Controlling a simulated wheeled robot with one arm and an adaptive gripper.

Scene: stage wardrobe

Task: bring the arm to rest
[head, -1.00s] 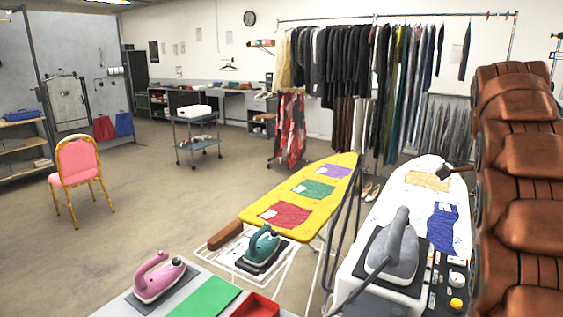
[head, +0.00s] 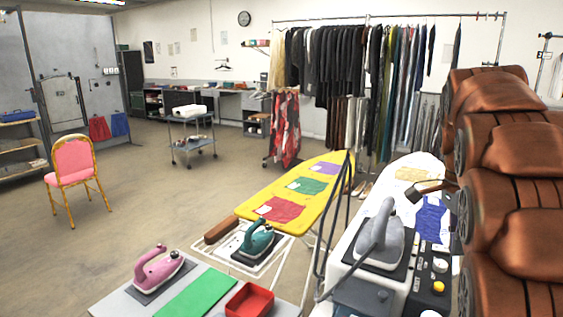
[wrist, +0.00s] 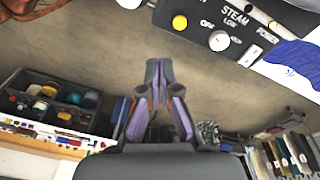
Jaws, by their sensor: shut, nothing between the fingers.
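My gripper (wrist: 159,72) shows in the wrist view with its two dark fingers brought together at the tips and nothing between them. Floor shows behind the fingers. The control panel of the steam station (wrist: 222,35), with a yellow and a white knob, is ahead of the fingertips, and they appear apart from it. In the head view I cannot pick out the gripper for sure.
The steam station (head: 352,265) with a grey iron (head: 380,238) stands by a white ironing board (head: 410,165). A yellow board (head: 270,190) is left of it. Bins of small items (wrist: 58,103) are left of the gripper. Open floor (head: 150,210) lies left.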

